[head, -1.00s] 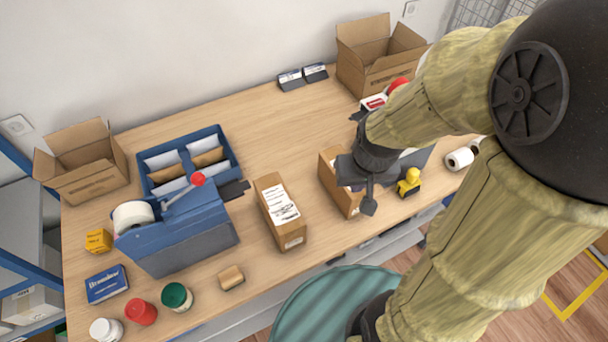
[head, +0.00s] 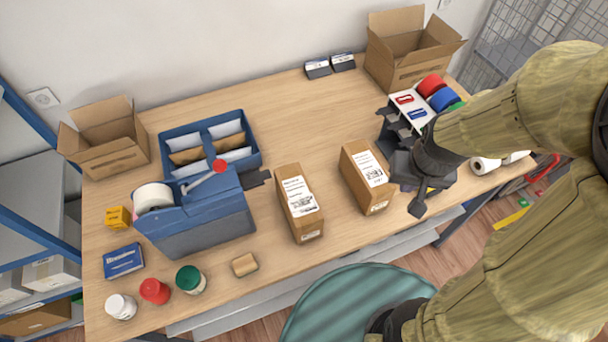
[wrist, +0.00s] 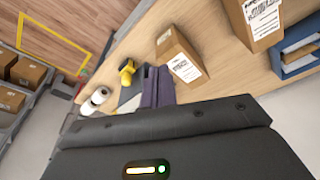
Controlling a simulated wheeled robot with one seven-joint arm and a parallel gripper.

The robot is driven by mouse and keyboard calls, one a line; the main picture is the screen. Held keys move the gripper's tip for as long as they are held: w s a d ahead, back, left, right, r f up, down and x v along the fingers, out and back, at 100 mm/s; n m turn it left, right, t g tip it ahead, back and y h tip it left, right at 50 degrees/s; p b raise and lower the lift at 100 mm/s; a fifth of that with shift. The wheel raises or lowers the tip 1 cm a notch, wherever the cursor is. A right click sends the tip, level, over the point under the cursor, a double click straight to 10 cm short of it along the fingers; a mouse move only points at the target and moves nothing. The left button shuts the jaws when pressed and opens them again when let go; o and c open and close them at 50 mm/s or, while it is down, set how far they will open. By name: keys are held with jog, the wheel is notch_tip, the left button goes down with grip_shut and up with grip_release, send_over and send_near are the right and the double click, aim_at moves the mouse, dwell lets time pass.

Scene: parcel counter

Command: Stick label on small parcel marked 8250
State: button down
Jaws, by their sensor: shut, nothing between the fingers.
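Two small brown parcels stand on the counter, each with a white printed label on top. The left parcel (head: 313,226) is in the middle and the right parcel (head: 352,178) is nearer my gripper. I cannot read 8250 on either. In the wrist view the right parcel (wrist: 167,47) shows its label (wrist: 186,67), lying flat; the left parcel (wrist: 262,43) is at the top right. My gripper (head: 417,207) is just right of the right parcel, apart from it. Its fingers (wrist: 152,86) are shut and empty. A blue dispenser (head: 205,225) with a white roll stands left.
A blue tray of envelopes (head: 255,160) is behind the dispenser. Open cartons (head: 103,150) (head: 405,65) stand at the back corners. Jars (head: 190,279) and a wooden block (head: 244,265) are near the front edge. The counter behind the parcels is clear.

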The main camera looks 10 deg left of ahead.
jog(key=w+a+n+p, duration=0.2)
jog(key=w+a+p, duration=0.15)
jog(key=a, duration=0.25)
jog(key=n+g+p, duration=0.3)
jog(key=n+p, duration=0.3)
jog(key=p, duration=0.2)
send_over(303, 205)
notch_tip(303, 205, down, 5)
jog(key=shift+d, duration=0.1)
notch_tip(303, 205, down, 7)
jog(key=b, duration=0.5)
jog(key=shift+w, duration=0.1)
jog(key=shift+f+b, duration=1.25)
jog(key=shift+f, duration=0.15)
jog(key=shift+r, duration=0.1)
